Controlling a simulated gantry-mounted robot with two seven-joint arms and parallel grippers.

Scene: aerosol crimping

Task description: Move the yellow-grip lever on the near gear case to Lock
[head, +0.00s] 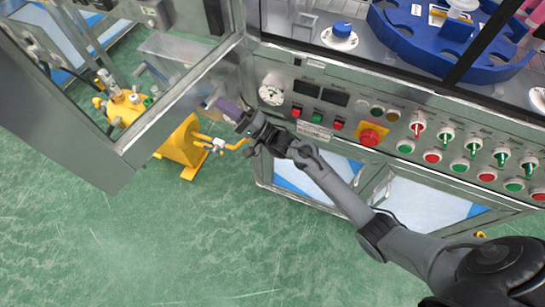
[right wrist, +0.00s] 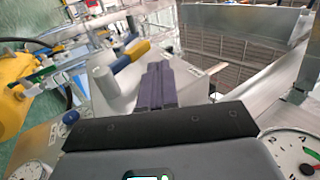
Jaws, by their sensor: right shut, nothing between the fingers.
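In the right wrist view a lever with a yellow grip (right wrist: 137,48) and a blue section slants up and right from a pale grey cylindrical hub (right wrist: 104,79). The hub sits by a light grey metal case (right wrist: 128,100). My right gripper (right wrist: 159,85) has its purple fingers together and empty, just right of the lever in the picture. I cannot tell whether they touch it. In the head view my right gripper (head: 226,108) is at the left end of the control panel, beside the open door frame. The lever's Lock marking is not readable. My left gripper is not in view.
A control panel (head: 375,122) with buttons and switches lies right of the gripper. A glazed metal door (head: 125,150) stands to its left. Yellow equipment (head: 183,145) with a pipe is below. A dial gauge (right wrist: 292,152) is near the gripper. The green floor (head: 180,240) is clear.

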